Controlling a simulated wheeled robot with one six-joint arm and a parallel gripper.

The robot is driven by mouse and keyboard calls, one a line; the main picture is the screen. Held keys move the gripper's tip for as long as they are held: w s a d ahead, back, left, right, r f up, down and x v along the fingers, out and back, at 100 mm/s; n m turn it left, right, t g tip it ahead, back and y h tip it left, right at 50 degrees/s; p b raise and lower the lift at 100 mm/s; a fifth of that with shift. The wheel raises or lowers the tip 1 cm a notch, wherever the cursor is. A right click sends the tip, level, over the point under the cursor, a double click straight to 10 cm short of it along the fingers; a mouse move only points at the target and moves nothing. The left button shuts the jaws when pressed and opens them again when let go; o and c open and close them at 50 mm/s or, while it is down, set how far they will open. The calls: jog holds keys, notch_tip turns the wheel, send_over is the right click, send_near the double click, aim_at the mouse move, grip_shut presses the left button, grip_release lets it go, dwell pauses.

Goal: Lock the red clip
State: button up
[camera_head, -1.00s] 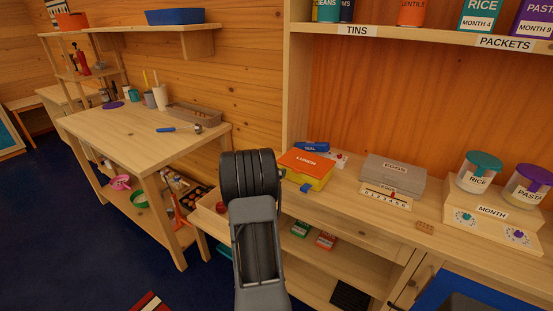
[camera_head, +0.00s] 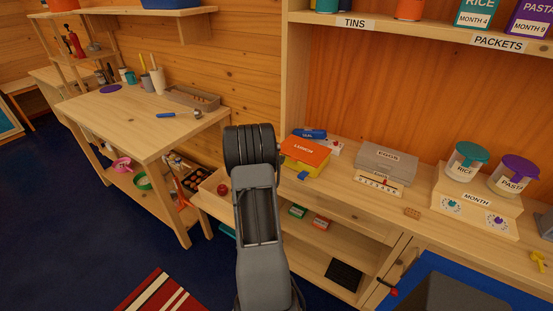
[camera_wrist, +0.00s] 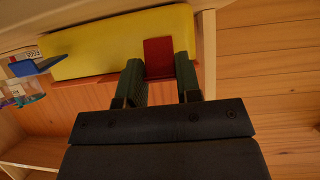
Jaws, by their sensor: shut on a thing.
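The lunch box (camera_head: 306,152), with an orange lid marked LUNCH and a yellow body, sits on the counter to the right of my arm. In the wrist view its yellow side (camera_wrist: 120,42) fills the upper part. The red clip (camera_wrist: 158,57) is a flat red tab against that side. My gripper (camera_wrist: 159,70) has a finger on each side of the red clip and is shut on it. A blue clip (camera_wrist: 38,63) sticks out from the box farther left, also visible in the head view (camera_head: 303,175). My arm hides the gripper and red clip in the head view.
A grey egg box (camera_head: 387,156) and a numbered strip (camera_head: 380,184) stand to the right of the lunch box. Rice and pasta jars stand on a MONTH block (camera_head: 476,203). A wooden tray with a red ball (camera_head: 223,189) is left of my arm.

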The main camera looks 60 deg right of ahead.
jog(key=o, duration=0.9)
jog(key=shift+a+r, duration=0.1)
jog(key=v, duration=1.3)
jog(key=shift+a+r, duration=0.1)
jog(key=shift+a, duration=0.15)
jog(key=shift+w, duration=0.15)
